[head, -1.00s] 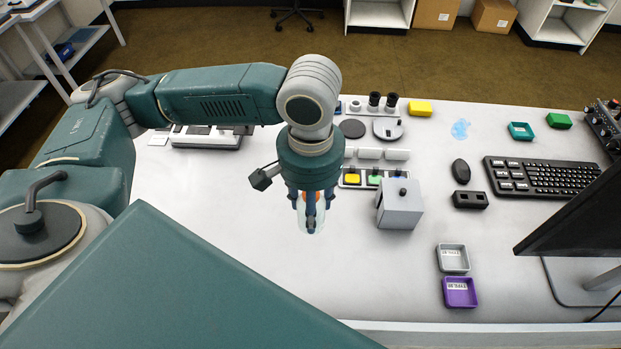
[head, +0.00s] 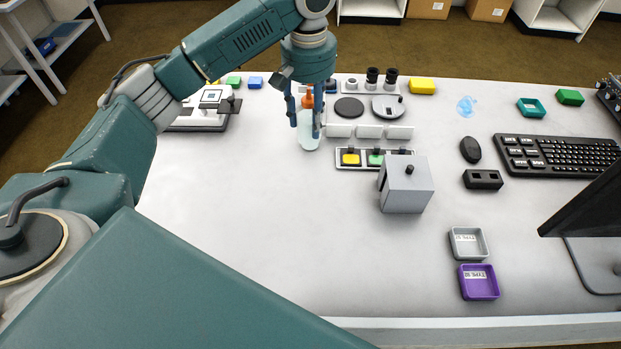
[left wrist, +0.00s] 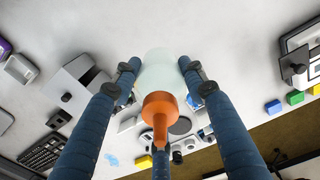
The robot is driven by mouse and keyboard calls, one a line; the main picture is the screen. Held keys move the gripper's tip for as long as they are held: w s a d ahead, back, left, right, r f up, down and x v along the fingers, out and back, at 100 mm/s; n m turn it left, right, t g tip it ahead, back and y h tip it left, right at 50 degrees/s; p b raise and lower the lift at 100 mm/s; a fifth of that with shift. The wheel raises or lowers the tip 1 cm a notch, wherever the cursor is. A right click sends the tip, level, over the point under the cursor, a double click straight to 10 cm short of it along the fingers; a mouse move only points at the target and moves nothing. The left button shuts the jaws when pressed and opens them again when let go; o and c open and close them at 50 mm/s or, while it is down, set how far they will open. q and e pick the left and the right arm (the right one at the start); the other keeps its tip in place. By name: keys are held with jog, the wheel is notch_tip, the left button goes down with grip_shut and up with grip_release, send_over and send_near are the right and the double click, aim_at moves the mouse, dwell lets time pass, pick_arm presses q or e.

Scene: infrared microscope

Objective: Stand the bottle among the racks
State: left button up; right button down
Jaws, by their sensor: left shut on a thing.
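A clear, pale bottle with an orange nozzle top (head: 309,139) is upright in my left gripper (head: 305,128), whose fingers are shut around it. It also shows in the left wrist view (left wrist: 158,72), between the blue fingers. The bottle is just left of a low rack with white blocks (head: 369,131) and a rack with yellow and green pieces (head: 374,158). Behind is a rack with dark eyepieces (head: 372,80), partly hidden by my gripper. I cannot tell whether the bottle's base touches the table. My right gripper is not in view.
A grey box with a black knob (head: 405,188) stands right of and nearer than the bottle. A stage-like instrument (head: 205,110) is at left behind my arm. Grey (head: 468,243) and purple (head: 478,282) trays lie front right. The left front table (head: 240,220) is clear.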

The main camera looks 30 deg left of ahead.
aim_at(311, 96)
pick_arm(q)
jog(key=shift+n, duration=0.4)
jog(key=w+r, duration=0.1)
jog(key=r, duration=0.1)
jog(key=w+a+r+b, duration=0.1)
jog(key=shift+w+r, duration=0.2)
jog(key=shift+r, duration=0.2)
notch_tip(311, 96, down, 20)
jog(key=shift+r+p, duration=0.2)
jog(key=shift+p, duration=0.2)
jog(key=o, duration=1.4)
jog(key=shift+f, duration=0.1)
notch_tip(311, 96, up, 12)
jog(key=shift+r+b, duration=0.15)
jog(key=shift+b, duration=0.45)
